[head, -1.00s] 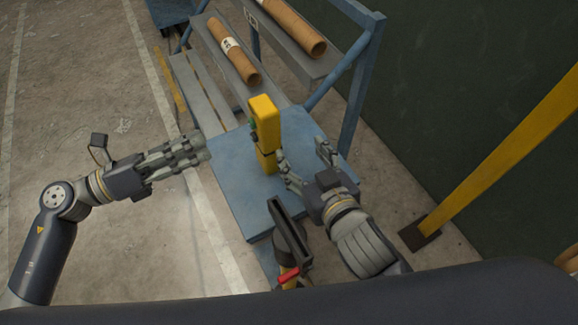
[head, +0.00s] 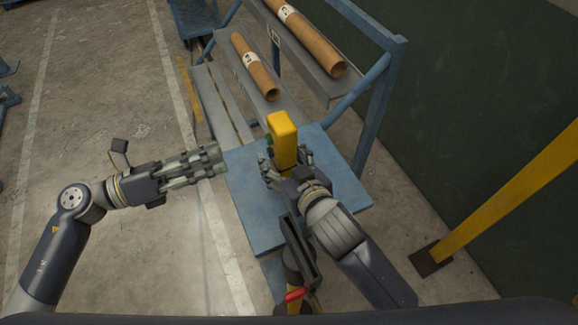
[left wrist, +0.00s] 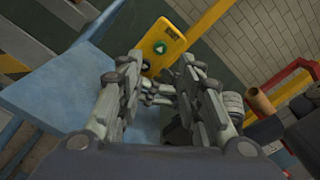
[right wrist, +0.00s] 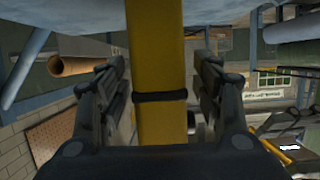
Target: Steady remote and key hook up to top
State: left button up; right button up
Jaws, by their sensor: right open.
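The yellow remote (head: 283,138) stands upright on the blue platform (head: 250,215). In the right wrist view the yellow body (right wrist: 160,60) with a black band runs between the fingers, with gaps on both sides. My left gripper (head: 221,161) is open and empty, left of the remote and apart from it. I cannot make out a key hook.
Cardboard tubes (head: 254,66) lie on the sloping rack (head: 222,100) behind the platform. A blue frame post (head: 380,110) stands to the right. A yellow post (head: 500,200) rises from the floor farther right.

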jog(key=shift+w, duration=0.15)
jog(key=shift+c, duration=0.2)
jog(key=c, duration=1.3)
pick_arm(q)
grip_shut()
pick_arm(e)
jog(key=shift+f, duration=0.1)
